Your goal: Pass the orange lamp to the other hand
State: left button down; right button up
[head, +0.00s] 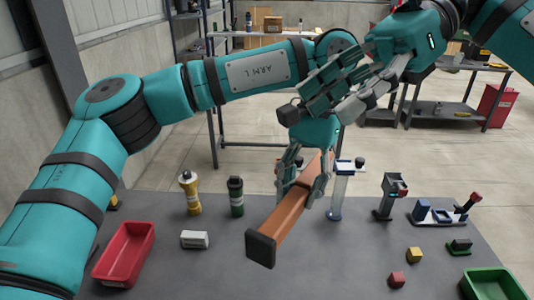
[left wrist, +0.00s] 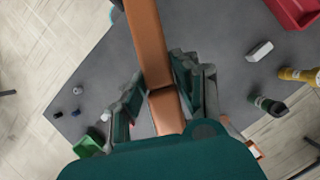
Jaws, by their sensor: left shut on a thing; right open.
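The orange lamp (head: 283,222), a long brown-orange bar with a dark end cap, is held tilted above the grey table. My left gripper (head: 303,183) is shut around it towards its upper end, and the capped end points down towards the front. In the left wrist view the lamp (left wrist: 148,40) runs between the fingers of the left gripper (left wrist: 158,85). My right gripper (head: 318,103) is open and empty above the left gripper, overlapping the left wrist in the head view. The gap between them cannot be judged.
On the table (head: 340,270) stand a red tray (head: 125,255), a white box (head: 194,239), a yellow bottle (head: 190,192), a dark green bottle (head: 236,197), a clear tube stand (head: 338,195), a dark device (head: 388,198), small coloured blocks (head: 414,255) and a green tray (head: 492,284).

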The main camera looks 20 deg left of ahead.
aim_at(266, 223)
pick_arm(q)
jog(key=shift+s+a, duration=0.1)
jog(key=shift+a, duration=0.1)
jog(key=shift+s+a+r, duration=0.1)
jog(key=shift+d, duration=0.25)
pick_arm(e)
jog(key=s+a+f+n+t+h, duration=0.1)
jog(key=a+f+n+t+h, duration=0.1)
jog(key=h, duration=0.1)
jog(key=s+a+f+n+t+h, duration=0.1)
jog(key=a+f+n+t+h, duration=0.1)
jog(key=f+n+t+h, duration=0.1)
jog(key=s+a+f+n+t+h, duration=0.1)
jog(key=a+f+n+t+h, duration=0.1)
jog(key=f+n+t, duration=0.1)
jog(key=shift+s+a+h, duration=0.35)
jog(key=shift+a+h, duration=0.05)
notch_tip(266, 223, down, 11)
jog(key=shift+c, duration=0.4)
